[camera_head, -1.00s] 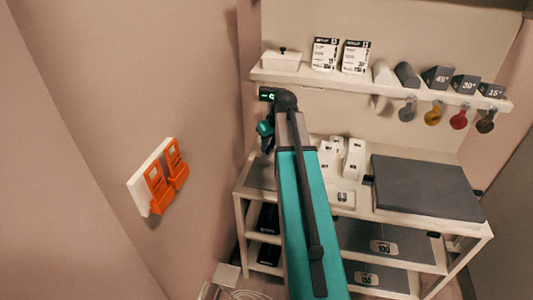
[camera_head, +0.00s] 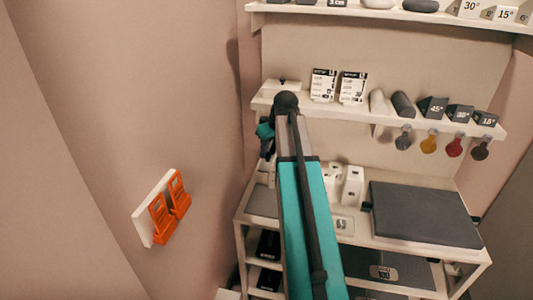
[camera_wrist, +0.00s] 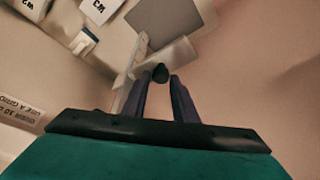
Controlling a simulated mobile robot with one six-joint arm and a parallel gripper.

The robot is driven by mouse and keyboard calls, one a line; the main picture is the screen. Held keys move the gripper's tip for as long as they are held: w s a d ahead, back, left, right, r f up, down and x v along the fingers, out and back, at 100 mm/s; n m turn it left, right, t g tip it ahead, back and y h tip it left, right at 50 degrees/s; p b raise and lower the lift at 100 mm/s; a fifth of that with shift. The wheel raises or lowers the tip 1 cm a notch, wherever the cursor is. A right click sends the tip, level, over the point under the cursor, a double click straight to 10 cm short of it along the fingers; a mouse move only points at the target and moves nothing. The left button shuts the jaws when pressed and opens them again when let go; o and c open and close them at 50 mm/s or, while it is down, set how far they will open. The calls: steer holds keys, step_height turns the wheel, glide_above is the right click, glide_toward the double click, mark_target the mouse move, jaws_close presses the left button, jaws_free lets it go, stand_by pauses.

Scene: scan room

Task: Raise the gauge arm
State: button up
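My gripper (camera_wrist: 161,80) shows in the wrist view with its two dark fingers apart and a visible gap between them. A small dark round knob (camera_wrist: 160,73) lies at the fingertips, in line with the gap. A pale bar (camera_wrist: 126,78) runs close by on the left; I cannot tell whether the knob and bar are the gauge arm. I cannot tell whether the fingers touch the knob. In the head view my teal arm reaches up the middle, and part of my gripper (camera_head: 265,131) shows left of the wrist joint. The gauge itself is not clearly visible there.
A bench (camera_head: 353,257) stands beyond my arm with a dark plate (camera_head: 420,213) and white blocks (camera_head: 352,185). A shelf (camera_head: 345,113) with cards, angle blocks and hanging tags is above it. Orange clips (camera_head: 170,208) hang on the left wall.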

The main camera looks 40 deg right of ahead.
steer(key=shift+o, duration=1.3)
steer(key=shift+s, duration=0.1)
steer(key=shift+r, duration=0.15)
steer(key=b+v, duration=0.3)
steer(key=v, duration=1)
steer(key=shift+r, duration=0.25)
steer(key=shift+s+a, duration=0.1)
